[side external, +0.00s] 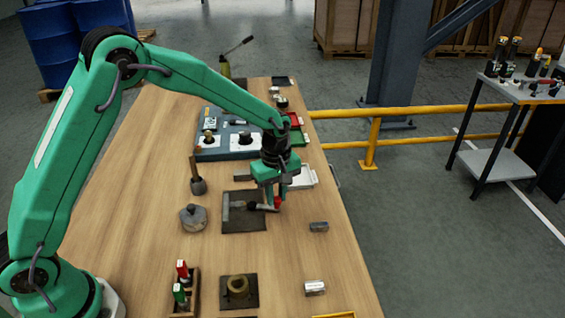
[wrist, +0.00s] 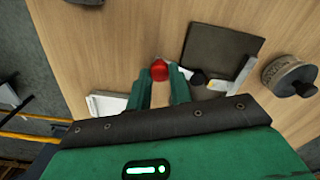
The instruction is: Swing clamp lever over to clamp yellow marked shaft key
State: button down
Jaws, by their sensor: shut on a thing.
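The clamp lever's red knob (side external: 278,201) shows at the right edge of a dark fixture plate (side external: 244,225) on the bench. In the wrist view the red knob (wrist: 159,70) sits between the two green fingers of my gripper (wrist: 162,82), which is shut on it. The lever's dark pivot (wrist: 199,78) lies on the plate (wrist: 220,50), beside a grey angled stop (wrist: 244,75). My gripper (side external: 274,198) is low over the plate's right side. I cannot make out a yellow-marked shaft key; the gripper body hides part of the fixture.
A round grey part with a knob (side external: 193,217) and a wooden-handled tool (side external: 197,178) stand left of the plate. Small metal blocks (side external: 318,226) (side external: 315,288) lie to the right and front. A white tray (side external: 303,178) is behind.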

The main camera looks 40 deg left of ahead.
jog(key=shift+w+a+r+n, duration=0.15)
jog(key=shift+w+n, duration=0.1)
jog(key=shift+n, duration=0.25)
jog(key=shift+w+a+f+n, duration=0.15)
jog(key=shift+w+n, duration=0.1)
jog(key=shift+n, duration=0.25)
jog(key=shift+r, duration=0.1)
jog(key=c, duration=1.3)
grip_release()
jog(key=shift+o, duration=0.2)
notch_tip(320, 180, up, 8)
